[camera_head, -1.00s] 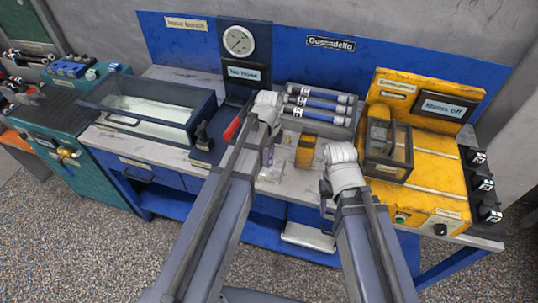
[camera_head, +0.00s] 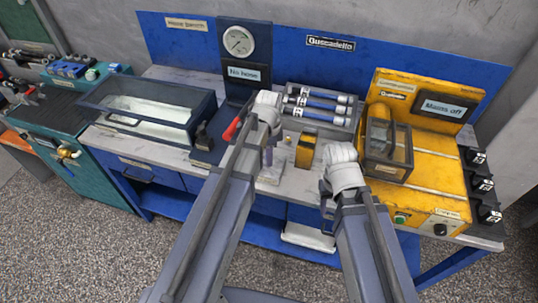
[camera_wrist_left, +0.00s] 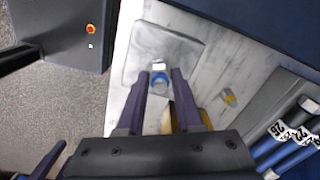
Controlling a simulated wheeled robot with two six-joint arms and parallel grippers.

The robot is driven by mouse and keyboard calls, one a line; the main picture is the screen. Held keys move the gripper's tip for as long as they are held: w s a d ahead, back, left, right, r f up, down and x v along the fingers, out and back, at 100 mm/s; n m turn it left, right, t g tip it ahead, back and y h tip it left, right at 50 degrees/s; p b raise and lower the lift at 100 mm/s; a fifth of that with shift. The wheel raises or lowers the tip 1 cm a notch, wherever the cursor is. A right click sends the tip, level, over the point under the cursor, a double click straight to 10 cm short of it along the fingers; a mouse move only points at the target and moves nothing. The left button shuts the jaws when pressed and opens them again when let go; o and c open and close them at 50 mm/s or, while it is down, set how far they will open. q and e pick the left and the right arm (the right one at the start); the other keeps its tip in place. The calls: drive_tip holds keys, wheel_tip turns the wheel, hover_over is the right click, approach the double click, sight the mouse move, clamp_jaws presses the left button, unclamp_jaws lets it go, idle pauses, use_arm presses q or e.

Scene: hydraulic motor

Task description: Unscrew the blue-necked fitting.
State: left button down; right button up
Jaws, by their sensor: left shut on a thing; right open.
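The blue-necked fitting (camera_wrist_left: 159,80) shows in the left wrist view as a blue ring with a pale metal top, beside a grey plate (camera_wrist_left: 180,38). My left gripper (camera_wrist_left: 160,76) is shut on it, with one dark finger on each side. In the head view my left gripper (camera_head: 267,157) is low over the bench behind its white wrist, and the fitting cannot be made out there. My right gripper (camera_head: 328,213) is open and empty in front of the bench edge, partly hidden by its own wrist.
A yellow block (camera_head: 305,151) stands between my two wrists. A rack of blue hoses (camera_head: 322,104) lies behind it. A clear-lidded basin (camera_head: 148,118) and a red-handled lever (camera_head: 231,129) are to the left. A yellow machine (camera_head: 430,185) stands to the right.

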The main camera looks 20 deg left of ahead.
use_arm(q)
drive_tip(key=shift+n, duration=0.6)
drive_tip(key=n, duration=0.2)
drive_tip(key=shift+n, duration=0.3)
drive_tip(key=n, duration=0.3)
drive_tip(key=shift+n, duration=0.9)
drive_tip(key=c, duration=0.7)
unclamp_jaws()
